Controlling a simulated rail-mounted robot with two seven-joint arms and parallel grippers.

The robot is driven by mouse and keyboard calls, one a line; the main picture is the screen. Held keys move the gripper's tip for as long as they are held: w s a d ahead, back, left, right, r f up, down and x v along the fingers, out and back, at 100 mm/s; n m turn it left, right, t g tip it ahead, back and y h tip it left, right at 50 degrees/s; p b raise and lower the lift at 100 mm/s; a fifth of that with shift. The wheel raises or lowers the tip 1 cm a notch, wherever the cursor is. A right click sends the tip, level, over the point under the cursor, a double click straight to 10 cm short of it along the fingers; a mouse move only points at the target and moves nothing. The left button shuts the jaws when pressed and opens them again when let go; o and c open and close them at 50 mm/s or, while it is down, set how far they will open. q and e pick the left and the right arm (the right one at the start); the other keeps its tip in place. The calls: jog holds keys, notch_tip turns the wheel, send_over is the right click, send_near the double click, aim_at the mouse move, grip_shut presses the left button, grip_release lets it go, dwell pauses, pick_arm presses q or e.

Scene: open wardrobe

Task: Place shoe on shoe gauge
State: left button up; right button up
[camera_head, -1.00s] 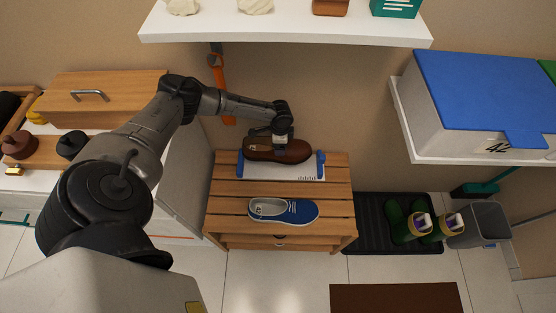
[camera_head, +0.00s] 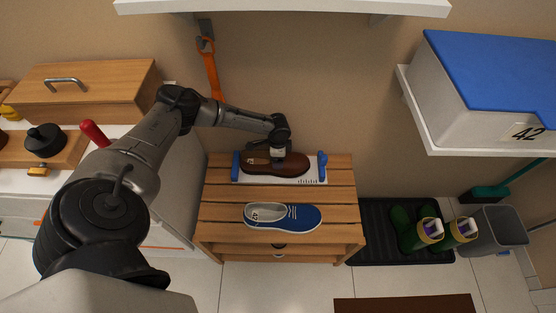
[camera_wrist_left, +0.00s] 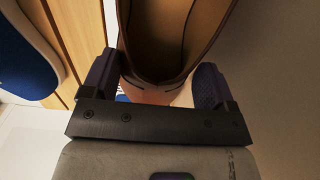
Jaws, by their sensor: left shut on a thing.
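A brown shoe (camera_head: 262,164) is over the white plate of the shoe gauge (camera_head: 312,181), between its two blue upright ends. The gauge stands at the back of a slatted wooden bench. My left gripper (camera_head: 279,154) is shut on the brown shoe from above. In the left wrist view the shoe (camera_wrist_left: 172,40) sits between the two dark finger pads of the gripper (camera_wrist_left: 155,84). I cannot tell whether its sole touches the plate. My right gripper is not in view.
A blue and white shoe (camera_head: 295,217) lies on the bench (camera_head: 222,213) in front of the gauge. A white shelf (camera_head: 290,7) overhangs behind. Green boots (camera_head: 425,225) stand on a black mat at right. An orange shoehorn (camera_head: 211,75) hangs on the wall.

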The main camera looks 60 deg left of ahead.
pick_arm(q)
jog(key=shift+f, duration=0.4)
jog(key=shift+r, duration=0.1)
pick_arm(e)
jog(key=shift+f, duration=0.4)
pick_arm(q)
jog(key=o, duration=1.2)
jog(key=shift+c, duration=0.2)
jog(key=shift+o, duration=1.3)
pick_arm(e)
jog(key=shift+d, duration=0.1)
